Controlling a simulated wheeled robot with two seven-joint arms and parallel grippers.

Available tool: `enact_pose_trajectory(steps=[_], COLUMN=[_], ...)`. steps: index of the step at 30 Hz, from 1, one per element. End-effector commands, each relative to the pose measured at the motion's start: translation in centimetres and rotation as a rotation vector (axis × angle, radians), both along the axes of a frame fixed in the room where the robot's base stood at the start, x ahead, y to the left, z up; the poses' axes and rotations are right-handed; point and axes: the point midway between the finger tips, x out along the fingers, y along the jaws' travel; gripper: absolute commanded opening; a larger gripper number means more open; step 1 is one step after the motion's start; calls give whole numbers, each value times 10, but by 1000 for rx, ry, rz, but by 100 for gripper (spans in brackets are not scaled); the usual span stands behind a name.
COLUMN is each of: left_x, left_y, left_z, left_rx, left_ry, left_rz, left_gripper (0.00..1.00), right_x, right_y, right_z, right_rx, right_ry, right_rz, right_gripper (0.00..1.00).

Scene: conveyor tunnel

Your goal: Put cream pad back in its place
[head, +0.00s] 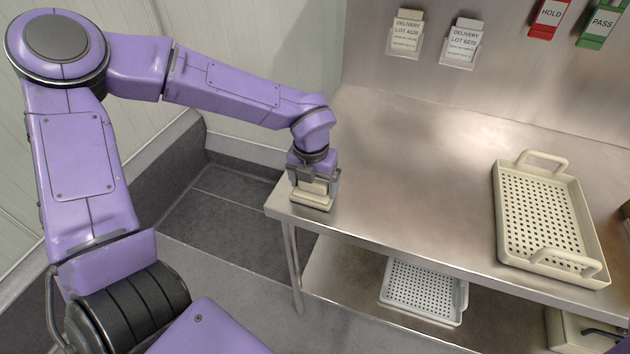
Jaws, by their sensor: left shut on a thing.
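The cream pad (311,196) is at the near left corner of the steel table (400,180). My left gripper (313,185) points down over it and is shut on it. The pad's underside is at or very close to the table top; I cannot tell whether it touches. The fingers hide part of the pad. My right gripper is not in view.
A cream perforated tray (505,215) with two handles stands on the table at the right. A white perforated tray (462,298) is on the lower shelf (345,270). Delivery cards (463,42), a red HOLD tag (549,15) and a green PASS tag (602,22) are on the back wall. The table's middle is clear.

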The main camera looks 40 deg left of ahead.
Motion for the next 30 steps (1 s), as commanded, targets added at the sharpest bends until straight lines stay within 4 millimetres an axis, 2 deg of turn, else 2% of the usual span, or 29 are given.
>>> enact_pose_trajectory(steps=[6,7,8,15,18,20,27,30], left_x=[0,0,0,0,0,-1,-7,-10], left_y=[0,0,0,0,0,-1,-2,-3], left_z=[-4,-4,-3,-2,7,17,80,100], left_rx=[0,0,0,0,-1,-1,0,0], left_ry=[0,0,0,0,-2,-4,-7,-3], left_rz=[0,-1,-1,0,1,1,2,1], left_gripper=[47,93,100,100,100,100,100,100], right_x=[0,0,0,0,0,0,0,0], right_y=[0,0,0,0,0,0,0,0], right_z=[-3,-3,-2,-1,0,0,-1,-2], right_rx=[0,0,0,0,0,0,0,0], right_ry=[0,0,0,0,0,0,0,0], right_rz=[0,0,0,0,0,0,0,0], right_gripper=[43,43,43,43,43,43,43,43])
